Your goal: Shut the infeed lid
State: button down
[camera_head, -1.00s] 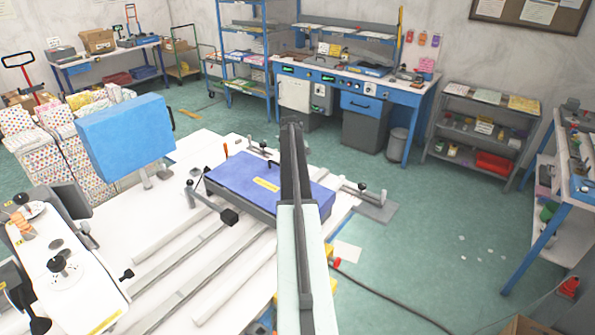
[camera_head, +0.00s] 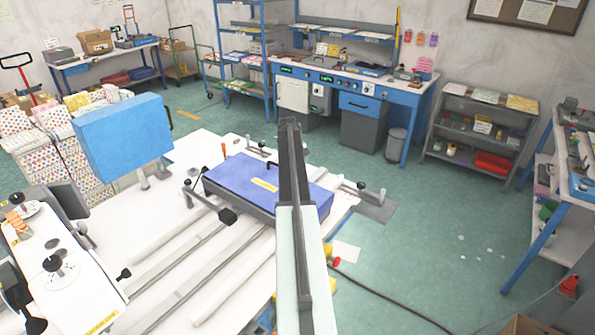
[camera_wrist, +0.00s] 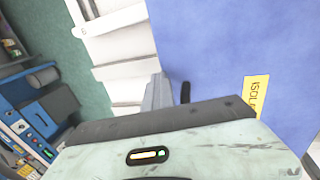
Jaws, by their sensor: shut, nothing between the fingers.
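The infeed lid (camera_head: 240,178) is a blue-purple panel with a yellow label and a black handle. It lies flat on a low grey box on the white machine table, and looks down. Whether a thin gap is left under it I cannot tell. In the wrist view the lid (camera_wrist: 215,60) fills the right side, with the label and the dark handle showing. My gripper (camera_wrist: 158,92) is shut and empty, its grey tip by the lid's left edge in that view. In the head view my arm hides the lid's right part; contact cannot be made out.
A blue panel (camera_head: 122,137) stands upright on the table behind and left of the lid. Rails and white bars (camera_head: 185,250) cross the table in front. A sewing unit (camera_head: 60,265) is at the left. Green floor (camera_head: 430,240) is open at the right, with a cable on it.

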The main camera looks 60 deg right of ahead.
jog(key=d+p+v, duration=0.3)
jog(key=p+v, duration=1)
jog(key=shift+r, duration=0.7)
jog(key=shift+f, duration=0.1)
